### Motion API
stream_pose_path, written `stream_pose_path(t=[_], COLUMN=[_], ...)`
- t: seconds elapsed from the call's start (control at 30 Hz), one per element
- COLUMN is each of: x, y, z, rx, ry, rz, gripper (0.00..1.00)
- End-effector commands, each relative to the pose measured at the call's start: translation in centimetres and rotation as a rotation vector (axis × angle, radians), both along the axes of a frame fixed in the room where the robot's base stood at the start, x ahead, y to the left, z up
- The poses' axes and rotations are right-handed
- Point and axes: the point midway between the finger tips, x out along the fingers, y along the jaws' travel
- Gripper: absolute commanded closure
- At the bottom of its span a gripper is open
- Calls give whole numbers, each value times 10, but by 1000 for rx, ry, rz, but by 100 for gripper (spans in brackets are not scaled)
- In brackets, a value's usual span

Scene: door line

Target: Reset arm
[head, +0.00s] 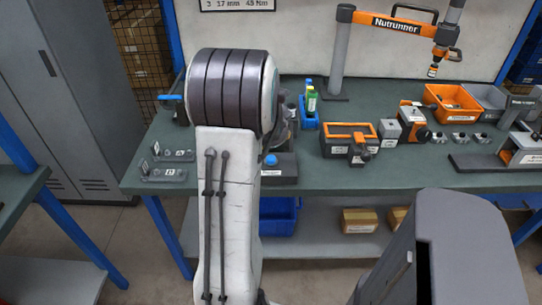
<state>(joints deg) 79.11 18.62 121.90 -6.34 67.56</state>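My arm (230,200) rises from the bottom of the head view, with a white link and a dark ribbed joint at its top. The joint stands in front of the workbench's left half. My gripper cannot be made out; the arm's own links hide whatever lies behind them. No held object shows.
A green-topped workbench (330,178) spans the view. On it stand an orange-and-grey tool case (349,133), an orange bin (451,103) and a nutrunner arm (395,24). A blue bin (277,216) and cardboard boxes (360,220) sit on the lower shelf. A grey cabinet (70,90) stands left.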

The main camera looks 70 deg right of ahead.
Motion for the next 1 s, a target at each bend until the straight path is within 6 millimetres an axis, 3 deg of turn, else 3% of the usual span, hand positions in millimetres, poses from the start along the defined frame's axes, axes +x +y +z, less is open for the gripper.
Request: stream_pose_path(t=[1.0], x=[0], y=[0], z=[-1], rx=[-7], ry=[46], rz=[46], gripper=[100])
